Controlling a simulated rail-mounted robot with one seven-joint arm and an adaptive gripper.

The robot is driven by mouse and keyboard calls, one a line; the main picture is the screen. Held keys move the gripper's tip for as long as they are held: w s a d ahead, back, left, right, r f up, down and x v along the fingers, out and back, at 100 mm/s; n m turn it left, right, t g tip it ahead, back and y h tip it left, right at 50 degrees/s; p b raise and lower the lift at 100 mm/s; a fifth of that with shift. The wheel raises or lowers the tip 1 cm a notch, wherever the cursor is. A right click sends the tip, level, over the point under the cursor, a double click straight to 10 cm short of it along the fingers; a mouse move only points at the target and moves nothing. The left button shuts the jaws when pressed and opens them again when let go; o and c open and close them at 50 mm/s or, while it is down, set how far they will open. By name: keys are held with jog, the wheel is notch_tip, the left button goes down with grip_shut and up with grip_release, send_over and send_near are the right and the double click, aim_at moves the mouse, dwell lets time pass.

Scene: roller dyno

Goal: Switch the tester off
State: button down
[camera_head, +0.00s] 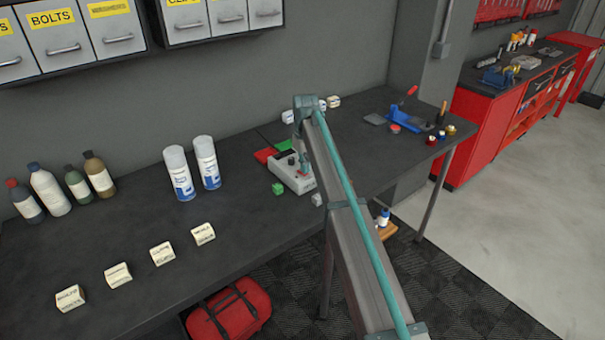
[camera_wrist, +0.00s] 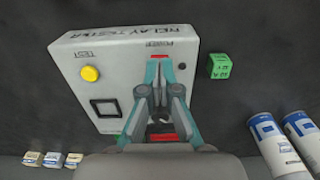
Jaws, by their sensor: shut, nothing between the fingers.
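The tester is a pale grey box (camera_wrist: 85,55) labelled RELAY TESTER, on the dark bench in the wrist view. It also shows in the head view (camera_head: 285,180), partly behind my arm. Its face carries a yellow TEST button (camera_wrist: 91,73) and a dark square window (camera_wrist: 105,108). A POWER label (camera_wrist: 157,44) sits near its edge. My gripper (camera_wrist: 160,62) is shut and empty, over the POWER side of the box. The fingers hide the power switch, so its position cannot be seen. Whether the fingertips touch the box is unclear.
A green labelled cube (camera_wrist: 219,66) lies close beside the tester. Two spray cans (camera_head: 180,173) (camera_head: 207,162) stand to its left in the head view. Red (camera_head: 265,155) and green (camera_head: 284,145) pads lie behind it. Several white labelled blocks (camera_head: 163,253) line the bench front.

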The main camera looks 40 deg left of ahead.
jog(key=shift+f, duration=0.5)
jog(key=shift+r, duration=0.15)
dwell(0.3)
jog(key=shift+r+p, duration=1.45)
jog(key=shift+r, duration=1.9)
